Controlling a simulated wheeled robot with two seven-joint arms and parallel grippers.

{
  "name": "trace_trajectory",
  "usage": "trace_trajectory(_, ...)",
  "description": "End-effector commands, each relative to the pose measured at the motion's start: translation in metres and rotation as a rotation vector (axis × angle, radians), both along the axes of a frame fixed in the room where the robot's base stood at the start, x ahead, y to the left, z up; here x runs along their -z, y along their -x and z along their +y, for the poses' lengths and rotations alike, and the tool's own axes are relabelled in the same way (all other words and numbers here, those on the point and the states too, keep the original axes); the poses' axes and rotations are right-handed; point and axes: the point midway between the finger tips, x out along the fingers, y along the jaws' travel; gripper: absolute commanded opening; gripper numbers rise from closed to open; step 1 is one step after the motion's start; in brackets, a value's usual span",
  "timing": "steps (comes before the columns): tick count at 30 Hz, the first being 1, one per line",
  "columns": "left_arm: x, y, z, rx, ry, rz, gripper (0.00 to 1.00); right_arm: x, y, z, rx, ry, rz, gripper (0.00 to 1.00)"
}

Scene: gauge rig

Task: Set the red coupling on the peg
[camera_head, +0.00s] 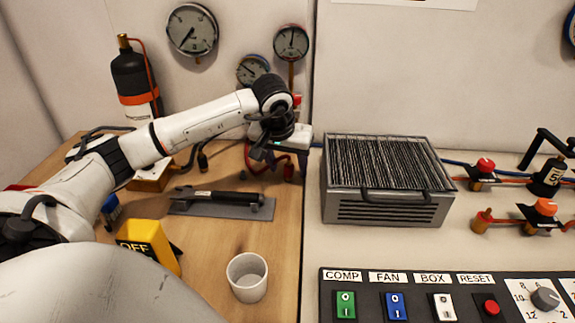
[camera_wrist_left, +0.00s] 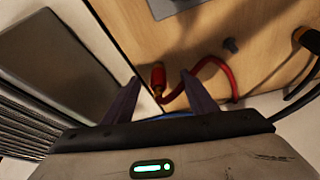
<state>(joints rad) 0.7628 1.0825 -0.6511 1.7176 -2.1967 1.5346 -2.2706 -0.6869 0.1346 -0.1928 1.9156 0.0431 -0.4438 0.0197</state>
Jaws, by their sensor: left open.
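The red coupling (camera_wrist_left: 158,76) is the brassy red end of a curved red hose. In the left wrist view it shows between and beyond my left fingertips, apparently untouched. In the head view the red hose (camera_head: 283,159) is partly hidden by my gripper. My left gripper (camera_head: 275,166) is open, pointing down over the back right of the wooden top; its fingers also show in the left wrist view (camera_wrist_left: 158,80). A short dark stub (camera_wrist_left: 231,45), perhaps the peg, stands on the wood right of the coupling in that view. My right gripper is not in view.
A ribbed metal box (camera_head: 388,180) stands close right of my gripper. A grey plate with a black-handled tool (camera_head: 222,202), a yellow OFF block (camera_head: 148,243) and a white cup (camera_head: 247,277) are nearer. A switch panel (camera_head: 445,284) lies at front right.

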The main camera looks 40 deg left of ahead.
Motion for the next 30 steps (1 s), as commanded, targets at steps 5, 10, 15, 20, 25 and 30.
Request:
trace_trajectory(5, -0.021, 0.006, -0.003, 0.0, -0.001, -0.005, 0.52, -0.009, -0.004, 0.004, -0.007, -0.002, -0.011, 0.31)
trace_trajectory(10, -0.055, 0.019, -0.009, 0.0, -0.001, -0.005, 0.52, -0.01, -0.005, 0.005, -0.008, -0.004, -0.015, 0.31)
trace_trajectory(15, -0.081, 0.029, -0.014, 0.0, -0.001, -0.004, 0.52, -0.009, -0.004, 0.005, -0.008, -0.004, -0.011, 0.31)
trace_trajectory(20, -0.094, 0.034, -0.017, -0.001, -0.001, -0.002, 0.52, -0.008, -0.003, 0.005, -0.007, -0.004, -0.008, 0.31)
trace_trajectory(25, -0.096, 0.035, -0.017, -0.001, 0.0, -0.001, 0.52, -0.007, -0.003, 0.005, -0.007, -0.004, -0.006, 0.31)
trace_trajectory(30, -0.096, 0.035, -0.017, -0.001, 0.0, -0.001, 0.52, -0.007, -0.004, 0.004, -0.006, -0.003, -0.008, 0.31)
